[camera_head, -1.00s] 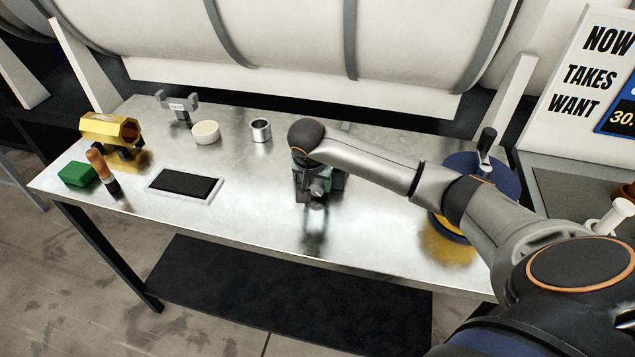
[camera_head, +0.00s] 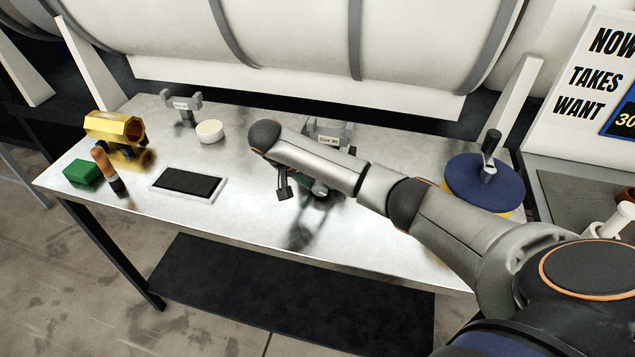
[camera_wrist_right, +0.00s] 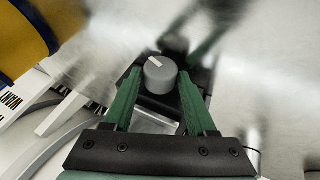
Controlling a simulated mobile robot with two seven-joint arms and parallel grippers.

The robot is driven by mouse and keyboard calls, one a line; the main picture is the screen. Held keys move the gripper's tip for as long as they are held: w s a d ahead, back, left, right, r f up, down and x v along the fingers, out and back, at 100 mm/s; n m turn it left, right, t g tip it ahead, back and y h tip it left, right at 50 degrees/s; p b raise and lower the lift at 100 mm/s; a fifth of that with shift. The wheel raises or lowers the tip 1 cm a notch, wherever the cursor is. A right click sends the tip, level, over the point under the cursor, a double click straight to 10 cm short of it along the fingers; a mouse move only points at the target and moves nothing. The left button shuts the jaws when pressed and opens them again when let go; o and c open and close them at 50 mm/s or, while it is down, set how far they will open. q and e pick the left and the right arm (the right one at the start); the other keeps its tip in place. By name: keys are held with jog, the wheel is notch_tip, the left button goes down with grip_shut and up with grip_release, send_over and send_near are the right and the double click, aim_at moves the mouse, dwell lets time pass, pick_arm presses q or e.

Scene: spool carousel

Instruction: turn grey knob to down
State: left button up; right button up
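The grey knob (camera_wrist_right: 160,76) is a round dial with a white pointer mark in the right wrist view, and the mark points to the upper left there. It sits on a dark block (camera_wrist_right: 160,103). My right gripper (camera_wrist_right: 160,73) has its two green fingers apart, one on each side of the knob, with the tips close to its sides. I cannot tell whether they touch it. In the head view my right gripper (camera_head: 303,190) is over the middle of the table, partly hidden by my wrist, and the knob is not clearly visible there. My left gripper is not in view.
On the steel table (camera_head: 240,225) stand a blue crank wheel (camera_head: 465,186), a labelled bracket (camera_head: 328,140), a white disc (camera_head: 209,131), a black pad (camera_head: 187,184), a brown-handled tool (camera_head: 104,164), a green block (camera_head: 82,172) and a gold hexagonal piece (camera_head: 113,128). The front middle is clear.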

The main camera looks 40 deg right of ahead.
jog(key=o, duration=0.3)
